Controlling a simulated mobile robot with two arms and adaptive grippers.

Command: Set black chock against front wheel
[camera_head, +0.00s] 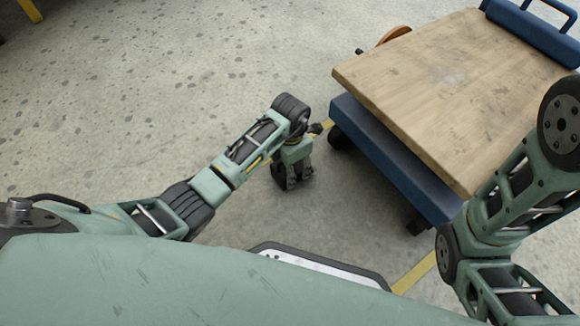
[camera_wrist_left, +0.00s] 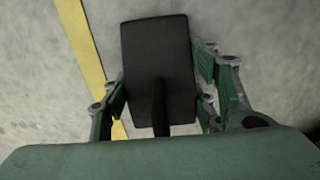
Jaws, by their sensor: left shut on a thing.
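My left gripper (camera_head: 291,184) points down at the floor, to the left of the cart (camera_head: 385,150). In the left wrist view the left gripper (camera_wrist_left: 162,110) is shut on the black chock (camera_wrist_left: 157,62), a dark block with a raised bar along its middle. In the head view the chock is mostly hidden by the gripper. A dark front wheel (camera_head: 338,138) shows under the cart's near left corner, a short way right of the gripper; they are apart. My right arm comes in at the right; its gripper is out of view.
The cart has a wooden deck (camera_head: 450,85), a blue frame and a blue handle end (camera_head: 535,30). Another wheel (camera_head: 418,224) shows under its near side. A yellow floor line (camera_head: 412,272) runs under the cart and past the gripper. The floor left is clear.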

